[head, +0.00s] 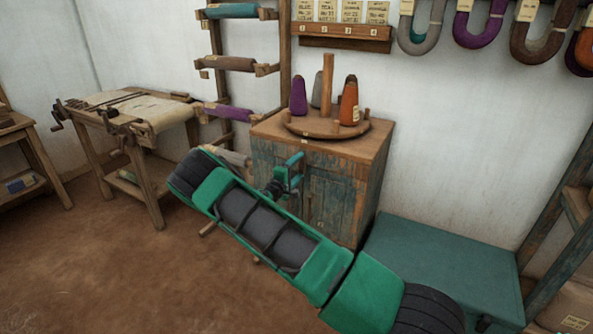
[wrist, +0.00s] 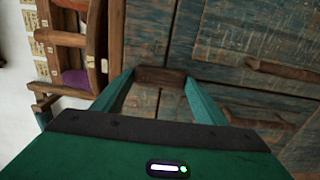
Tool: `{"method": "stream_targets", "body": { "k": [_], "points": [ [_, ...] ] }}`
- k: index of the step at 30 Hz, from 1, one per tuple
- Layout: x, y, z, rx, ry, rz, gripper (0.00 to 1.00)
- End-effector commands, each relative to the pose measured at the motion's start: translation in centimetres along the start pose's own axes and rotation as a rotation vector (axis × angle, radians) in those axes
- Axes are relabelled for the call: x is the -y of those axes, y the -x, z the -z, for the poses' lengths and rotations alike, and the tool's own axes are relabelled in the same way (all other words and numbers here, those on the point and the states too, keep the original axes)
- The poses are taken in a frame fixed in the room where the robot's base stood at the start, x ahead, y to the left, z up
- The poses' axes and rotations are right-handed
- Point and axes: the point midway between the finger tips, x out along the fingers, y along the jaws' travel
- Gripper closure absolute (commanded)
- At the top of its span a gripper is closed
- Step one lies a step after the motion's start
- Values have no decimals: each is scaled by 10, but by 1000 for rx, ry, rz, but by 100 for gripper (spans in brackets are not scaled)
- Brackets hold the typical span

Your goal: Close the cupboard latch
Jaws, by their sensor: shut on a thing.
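The cupboard (head: 372,185) has weathered blue-green doors and a brown wooden top. It stands against the wall in the head view. Its planked door face (wrist: 230,35) fills much of the wrist view. A dark brown wooden latch piece (wrist: 161,76) lies across between my fingertips in the wrist view. My gripper (wrist: 160,82) has its two teal fingers against the ends of this piece, shut on it. In the head view my gripper (head: 291,172) is at the cupboard's front, near its upper left. The latch is hidden there, and my arm covers part of the doors.
A round wooden stand (head: 325,127) with several yarn cones sits on the cupboard top. A rack of rolls (head: 228,65) is to the left. A green bench (head: 450,255) is to the right. A work table (head: 140,120) stands at the left, with open floor in front.

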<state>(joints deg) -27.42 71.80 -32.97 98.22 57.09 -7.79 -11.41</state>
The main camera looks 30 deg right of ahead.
Motion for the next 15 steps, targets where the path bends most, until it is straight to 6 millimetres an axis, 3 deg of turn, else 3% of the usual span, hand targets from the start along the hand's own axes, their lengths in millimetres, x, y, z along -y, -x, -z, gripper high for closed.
{"method": "stream_targets", "body": {
  "k": [1,11,12,14,15],
  "points": [
    [3,4,7,-15,0,7,57],
    [4,4,7,-15,1,8,57],
    [4,4,7,-14,1,8,27],
    [4,4,6,-13,1,7,16],
    [3,3,5,-11,1,6,16]
  ]
}}
